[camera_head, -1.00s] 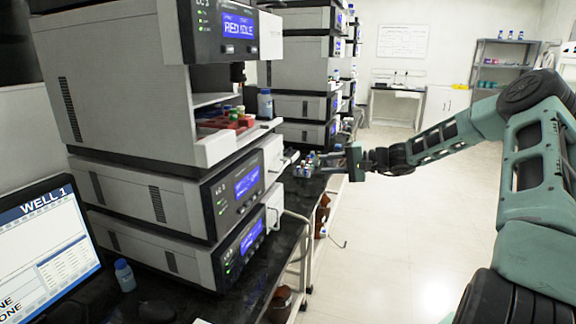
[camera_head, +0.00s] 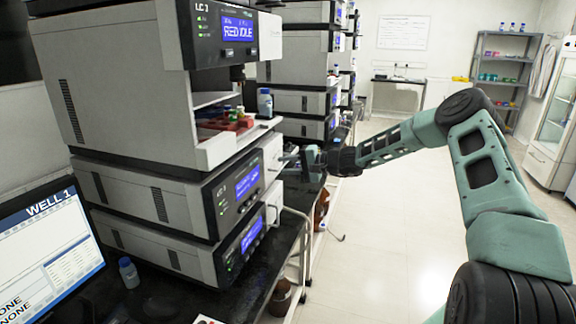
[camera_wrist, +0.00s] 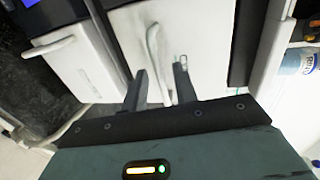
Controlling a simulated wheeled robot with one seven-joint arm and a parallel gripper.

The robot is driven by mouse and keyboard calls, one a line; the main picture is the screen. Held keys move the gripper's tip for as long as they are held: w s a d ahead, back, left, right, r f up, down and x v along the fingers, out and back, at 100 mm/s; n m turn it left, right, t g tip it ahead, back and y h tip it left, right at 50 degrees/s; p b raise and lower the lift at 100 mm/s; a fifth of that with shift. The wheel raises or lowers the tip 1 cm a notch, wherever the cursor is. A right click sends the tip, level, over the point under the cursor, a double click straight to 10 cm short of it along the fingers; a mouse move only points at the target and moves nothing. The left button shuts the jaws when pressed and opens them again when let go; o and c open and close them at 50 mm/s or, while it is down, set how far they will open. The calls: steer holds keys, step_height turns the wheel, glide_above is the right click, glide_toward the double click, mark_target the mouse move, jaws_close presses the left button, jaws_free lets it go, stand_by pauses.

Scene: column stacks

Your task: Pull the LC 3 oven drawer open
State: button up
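The LC 3 stack (camera_head: 110,82) stands at the left in the head view. A white drawer front (camera_head: 273,158) is on the right of its middle module, which has a blue display. In the wrist view this white front (camera_wrist: 205,45) fills the upper middle, closed, with a slim upright bar handle (camera_wrist: 153,42). My gripper (camera_head: 284,161) is at this front. In the wrist view my gripper's (camera_wrist: 160,82) two dark fingers are apart, with the lower part of the handle between them. I cannot tell whether either finger touches it.
A second white front with a handle (camera_wrist: 50,47) is at the left in the wrist view. Above the module, an open tray holds red racks (camera_head: 226,124) and a bottle (camera_head: 265,103). A monitor (camera_head: 45,240) stands at lower left. The floor (camera_head: 400,250) at the right is clear.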

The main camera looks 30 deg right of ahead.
jaws_close()
steer(key=f+b+v, duration=0.1)
steer(key=f+v, duration=0.2)
steer(key=v, duration=1.2)
steer(key=s+f+b+v, duration=0.1)
steer(key=f+v, duration=0.2)
steer(key=v, duration=1.3)
steer(key=shift+s+d+f, duration=0.3)
steer(key=shift+s+d, duration=0.05)
steer(key=shift+d, duration=0.2)
jaws_free()
steer(key=b+v, duration=0.3)
steer(key=v, duration=1.4)
steer(key=shift+s, duration=0.2)
